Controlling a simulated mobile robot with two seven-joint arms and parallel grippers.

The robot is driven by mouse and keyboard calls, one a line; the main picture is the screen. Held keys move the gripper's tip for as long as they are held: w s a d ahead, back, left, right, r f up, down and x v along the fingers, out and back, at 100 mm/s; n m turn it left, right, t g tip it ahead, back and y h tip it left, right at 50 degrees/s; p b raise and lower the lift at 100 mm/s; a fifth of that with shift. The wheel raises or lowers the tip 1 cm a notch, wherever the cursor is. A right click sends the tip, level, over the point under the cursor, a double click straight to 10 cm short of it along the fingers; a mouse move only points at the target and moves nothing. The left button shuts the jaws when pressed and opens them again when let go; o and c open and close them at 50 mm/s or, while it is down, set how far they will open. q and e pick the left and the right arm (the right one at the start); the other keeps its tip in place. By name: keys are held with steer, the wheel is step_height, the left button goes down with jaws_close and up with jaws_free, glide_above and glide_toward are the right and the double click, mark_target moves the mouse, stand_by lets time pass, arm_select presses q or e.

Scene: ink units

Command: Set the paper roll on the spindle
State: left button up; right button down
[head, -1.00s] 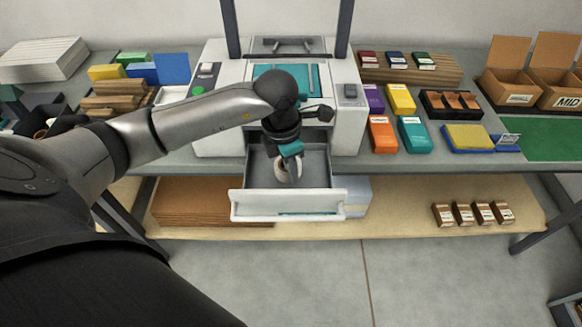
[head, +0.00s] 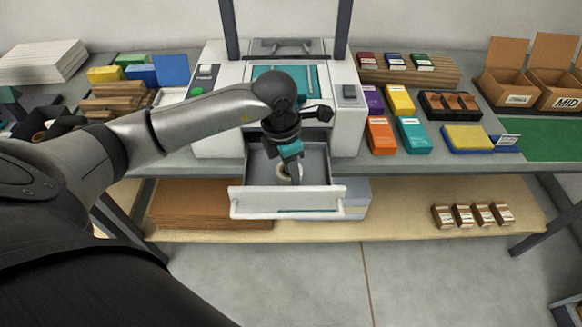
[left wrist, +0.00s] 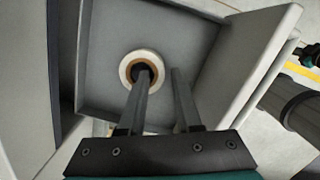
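The paper roll (head: 283,172), white with a tan core, lies flat in the open grey drawer (head: 320,165) of the white printer. In the left wrist view the roll (left wrist: 128,72) is seen from above, its core dark in the middle. The spindle is not clearly told apart from the dark centre and the finger there. My left gripper (head: 290,171) points down into the drawer. In the left wrist view its fingers (left wrist: 160,70) stand apart, one across the roll's centre, the other right of the roll.
The drawer's white front (head: 285,203) and side walls surround the gripper closely. The printer body (head: 215,125) stands behind. Coloured boxes (head: 400,100) stand to its right. A lower shelf (head: 400,195) holds cardboard sheets and small brown boxes.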

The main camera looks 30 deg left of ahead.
arm_select(q)
steer(key=shift+s+a+r+p, duration=0.15)
steer(key=shift+s+r+p, duration=0.25)
steer(key=shift+r+p, duration=0.4)
step_height(320, 180, up, 8)
steer(key=p, duration=0.6)
steer(key=shift+s+a+r, duration=0.15)
steer(key=shift+s+a, duration=0.15)
steer(key=shift+s, duration=0.1)
